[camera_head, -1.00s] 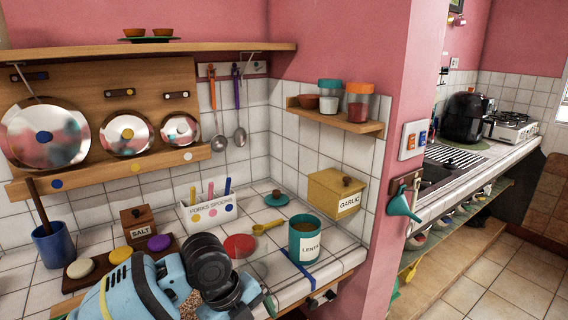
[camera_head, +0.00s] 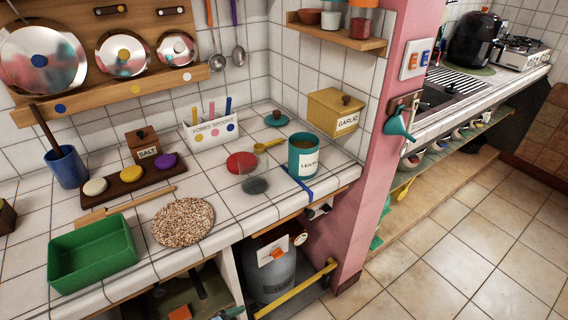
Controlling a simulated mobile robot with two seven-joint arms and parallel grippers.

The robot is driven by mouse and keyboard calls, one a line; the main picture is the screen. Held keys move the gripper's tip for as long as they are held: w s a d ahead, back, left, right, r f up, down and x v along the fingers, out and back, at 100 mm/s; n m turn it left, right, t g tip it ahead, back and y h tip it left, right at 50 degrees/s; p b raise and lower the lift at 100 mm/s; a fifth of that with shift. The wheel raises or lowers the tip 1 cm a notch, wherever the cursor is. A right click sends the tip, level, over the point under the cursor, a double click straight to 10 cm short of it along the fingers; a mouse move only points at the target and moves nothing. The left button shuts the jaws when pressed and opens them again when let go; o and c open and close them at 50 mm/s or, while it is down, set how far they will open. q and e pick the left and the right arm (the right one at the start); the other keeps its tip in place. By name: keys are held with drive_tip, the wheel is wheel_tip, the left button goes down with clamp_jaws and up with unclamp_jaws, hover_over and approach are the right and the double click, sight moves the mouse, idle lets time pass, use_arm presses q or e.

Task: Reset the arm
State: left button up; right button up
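Neither of my arms nor grippers shows in the head view now. The tiled counter (camera_head: 217,226) where an arm was seen before is in plain view. On it are a green tray (camera_head: 92,252), a round speckled mat (camera_head: 183,221), a red disc (camera_head: 242,162) and a dark grey disc (camera_head: 255,185). A teal lentil tin (camera_head: 303,156) stands near the counter's right end.
A fork and spoon box (camera_head: 211,130), salt box (camera_head: 142,144) and blue mug (camera_head: 66,167) stand along the back. A yellow garlic box (camera_head: 336,111) is on the right wall. A gas cylinder (camera_head: 270,275) stands below. The floor (camera_head: 455,245) at right is clear.

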use_arm(q)
drive_tip(key=s+a+f+n+t+y, duration=0.1)
drive_tip(key=s+a+f+n+y, duration=0.1)
drive_tip(key=s+a, duration=0.4)
drive_tip(key=s+a+f+n+y, duration=0.2)
drive_tip(key=s+a+n, duration=0.3)
drive_tip(key=s, duration=0.6)
drive_tip(key=shift+s+a+f+n+t+y+p, duration=0.15)
drive_tip(key=shift+a+f+n+t+y+p, duration=0.2)
drive_tip(key=shift+a, duration=0.6)
